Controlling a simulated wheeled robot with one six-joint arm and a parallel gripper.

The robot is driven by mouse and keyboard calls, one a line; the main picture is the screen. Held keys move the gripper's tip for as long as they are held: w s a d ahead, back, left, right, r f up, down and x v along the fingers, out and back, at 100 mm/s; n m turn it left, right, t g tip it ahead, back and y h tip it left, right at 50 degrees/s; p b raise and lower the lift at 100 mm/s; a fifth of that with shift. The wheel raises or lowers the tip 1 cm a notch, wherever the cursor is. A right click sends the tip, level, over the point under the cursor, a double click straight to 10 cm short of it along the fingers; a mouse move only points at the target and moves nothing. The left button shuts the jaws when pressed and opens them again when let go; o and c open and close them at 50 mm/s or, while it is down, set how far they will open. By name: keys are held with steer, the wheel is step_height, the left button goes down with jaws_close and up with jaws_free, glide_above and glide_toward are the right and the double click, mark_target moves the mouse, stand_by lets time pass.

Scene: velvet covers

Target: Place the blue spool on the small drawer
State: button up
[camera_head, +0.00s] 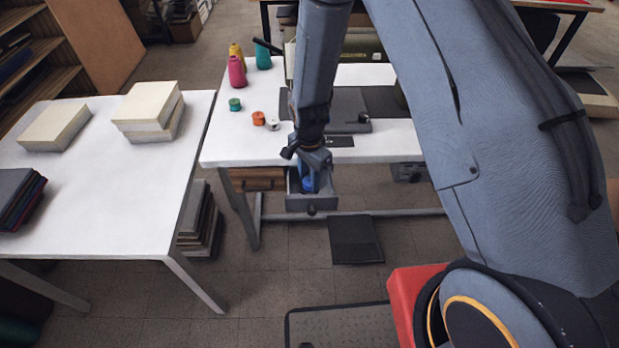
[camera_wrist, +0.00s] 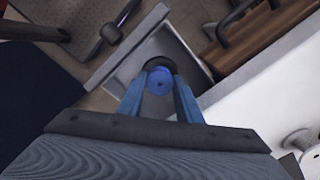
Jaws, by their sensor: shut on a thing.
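The blue spool (camera_wrist: 159,80) is between the fingertips of my gripper (camera_wrist: 160,95), which is shut on it. In the wrist view the spool is seen over the inside of the small open drawer (camera_wrist: 178,42). In the head view the small grey drawer (camera_head: 311,203) sticks out under the front edge of the white sewing table, and my gripper (camera_head: 309,170) is at it from above. The blue spool (camera_head: 308,184) shows there partly hidden by my fingers and the drawer's front. I cannot tell whether the spool touches the drawer floor.
Green (camera_head: 235,104), orange (camera_head: 258,118) and white (camera_head: 273,124) spools stand on the sewing table (camera_head: 225,147). A wooden drawer (camera_head: 258,179) is left of the small drawer. A second white table (camera_head: 105,220) with foam blocks (camera_head: 148,106) stands at left. A pedal (camera_head: 356,240) lies on the floor.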

mark_target(309, 181)
steer(key=shift+f, duration=0.1)
steer(key=o, duration=0.7)
step_height(309, 181, up, 12)
steer(key=b, duration=0.3)
steer(key=s+d+r+n, duration=0.3)
steer(key=s+d, duration=0.2)
steer(key=s+d+r+n, duration=0.4)
steer(key=s+d, duration=0.1)
steer(key=s+d+r+n+t, duration=0.1)
steer(key=s+d+r+n, duration=0.2)
steer(key=s+d+r, duration=0.1)
steer(key=shift+s+d+n, duration=0.3)
steer(key=shift+s+d, duration=0.2)
steer(key=shift+s, duration=0.1)
